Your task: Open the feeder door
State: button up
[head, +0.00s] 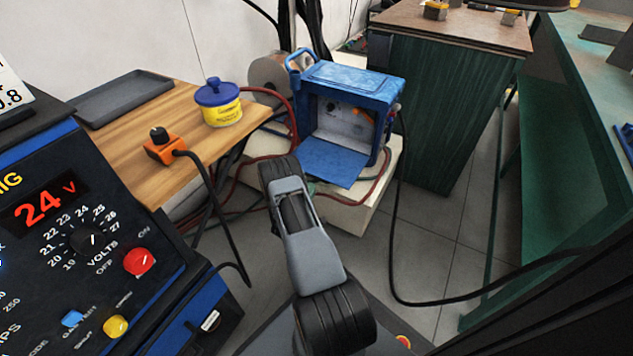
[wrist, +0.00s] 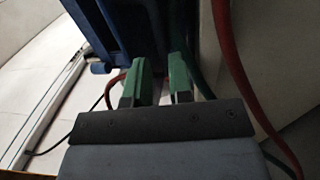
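The blue wire feeder (head: 355,77) stands on a pale block in the head view, with its front facing me. Its blue door (head: 333,163) is folded down in front of the opening, and the pale inside shows. My gripper (wrist: 160,84) has two green fingertips with a gap between them and nothing visibly held. Blue parts of the feeder (wrist: 93,30) show just left of the fingers in the wrist view. In the head view my arm reaches to just left of the door, and its fingertips are hidden; I cannot tell whether they touch the door.
A welding machine (head: 75,235) stands at near left. Red hoses (head: 293,110) and a black cable (head: 393,235) run around the feeder. A green cabinet (head: 440,120) stands behind.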

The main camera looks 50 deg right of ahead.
aim_at(317, 179)
jog(key=shift+b+x, duration=0.8)
jog(key=shift+x, duration=2.2)
grip_shut()
jog(key=shift+a, duration=0.1)
